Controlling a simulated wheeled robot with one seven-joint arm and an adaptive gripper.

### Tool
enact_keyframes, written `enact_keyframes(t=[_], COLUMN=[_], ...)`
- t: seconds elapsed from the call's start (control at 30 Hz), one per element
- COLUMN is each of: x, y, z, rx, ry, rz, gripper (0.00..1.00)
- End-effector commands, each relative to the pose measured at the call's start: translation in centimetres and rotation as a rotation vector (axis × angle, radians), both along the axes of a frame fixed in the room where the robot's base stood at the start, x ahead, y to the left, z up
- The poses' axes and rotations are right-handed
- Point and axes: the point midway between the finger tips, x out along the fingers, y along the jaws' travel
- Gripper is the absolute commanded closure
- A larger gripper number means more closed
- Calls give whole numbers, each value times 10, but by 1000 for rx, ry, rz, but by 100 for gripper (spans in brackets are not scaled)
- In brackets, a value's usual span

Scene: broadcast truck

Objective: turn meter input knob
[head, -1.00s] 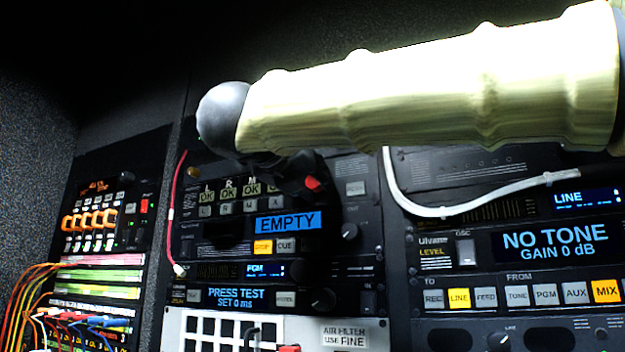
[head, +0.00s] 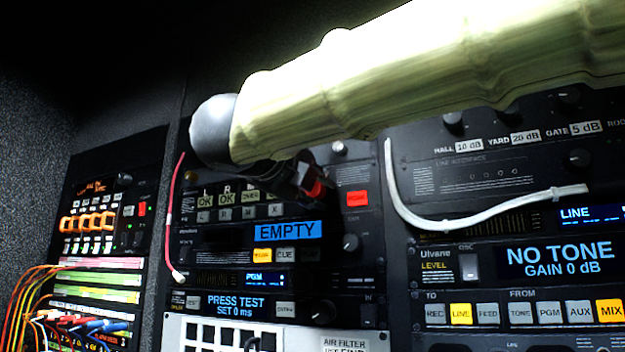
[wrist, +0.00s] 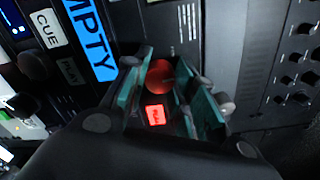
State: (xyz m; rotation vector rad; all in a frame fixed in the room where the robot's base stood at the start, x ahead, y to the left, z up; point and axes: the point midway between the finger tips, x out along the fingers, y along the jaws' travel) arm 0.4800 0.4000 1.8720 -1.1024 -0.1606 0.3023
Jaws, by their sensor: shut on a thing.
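A red round knob (wrist: 160,76) sits on the dark rack panel, between my gripper's teal finger pads in the wrist view. My gripper (wrist: 172,85) is shut on it. In the head view my gripper (head: 308,180) is dark and sits against the panel above the blue EMPTY display (head: 288,230). A bit of the red knob (head: 317,188) shows at its fingers; the rest is hidden. I cannot read a label naming this knob. A red lit button (head: 357,198) is just right of it, also in the wrist view (wrist: 155,115).
A silver knob (head: 339,147) is above right of my gripper, close to a finger in the wrist view (wrist: 226,104). A white cable (head: 470,213) droops across the right rack. A red cable (head: 172,220) hangs at left. A black knob (head: 351,243) is below right.

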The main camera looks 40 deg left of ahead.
Motion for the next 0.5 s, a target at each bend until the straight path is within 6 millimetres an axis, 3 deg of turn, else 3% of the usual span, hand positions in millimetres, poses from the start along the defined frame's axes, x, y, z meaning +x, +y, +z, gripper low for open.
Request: enact_keyframes(t=[0.5], x=[0], y=[0], z=[3], rx=[-435], ry=[-138], rz=[1], gripper=[98])
